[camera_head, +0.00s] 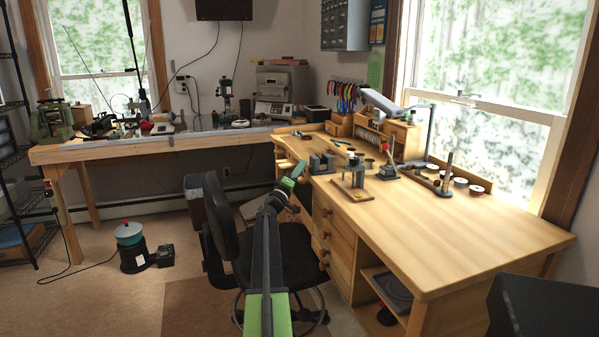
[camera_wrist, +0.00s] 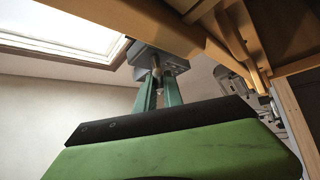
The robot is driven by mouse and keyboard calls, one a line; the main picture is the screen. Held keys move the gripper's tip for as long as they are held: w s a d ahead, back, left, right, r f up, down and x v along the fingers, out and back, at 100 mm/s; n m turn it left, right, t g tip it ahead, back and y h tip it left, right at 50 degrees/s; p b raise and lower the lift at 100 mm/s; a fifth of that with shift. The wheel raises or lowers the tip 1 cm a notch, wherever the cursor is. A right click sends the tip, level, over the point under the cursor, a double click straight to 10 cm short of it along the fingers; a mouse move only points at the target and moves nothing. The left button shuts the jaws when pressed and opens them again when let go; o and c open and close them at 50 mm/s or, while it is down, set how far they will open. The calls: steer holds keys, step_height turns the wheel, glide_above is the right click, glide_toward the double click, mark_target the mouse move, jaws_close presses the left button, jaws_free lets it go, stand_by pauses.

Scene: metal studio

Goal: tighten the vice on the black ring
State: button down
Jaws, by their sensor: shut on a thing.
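A small grey vice (camera_head: 321,164) sits at the bench's left front edge; in the wrist view its grey underside and block (camera_wrist: 153,57) show from below. My gripper (camera_head: 298,169) has reached up to this edge, just left of the vice. In the wrist view its two green fingers (camera_wrist: 157,78) close on the vice's small metal screw handle (camera_wrist: 156,66), which sticks out toward me. I cannot make out the black ring; the vice's jaws are too small in the head view and hidden in the wrist view.
The wooden bench (camera_head: 460,230) has a bare right half. A small press-like stand (camera_head: 355,185) stands right of the vice. A black chair (camera_head: 285,250) is close under my arm. Another workbench (camera_head: 160,145) runs along the back wall.

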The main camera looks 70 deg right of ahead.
steer(key=shift+s, duration=0.2)
stand_by(0.6)
steer(key=c, duration=1.5)
jaws_free()
steer(key=shift+c, duration=0.2)
steer(key=shift+o, duration=0.4)
steer(key=shift+w, duration=0.1)
steer(key=shift+a+f, duration=0.1)
steer(key=b+v, duration=0.8)
steer(key=v, duration=0.9)
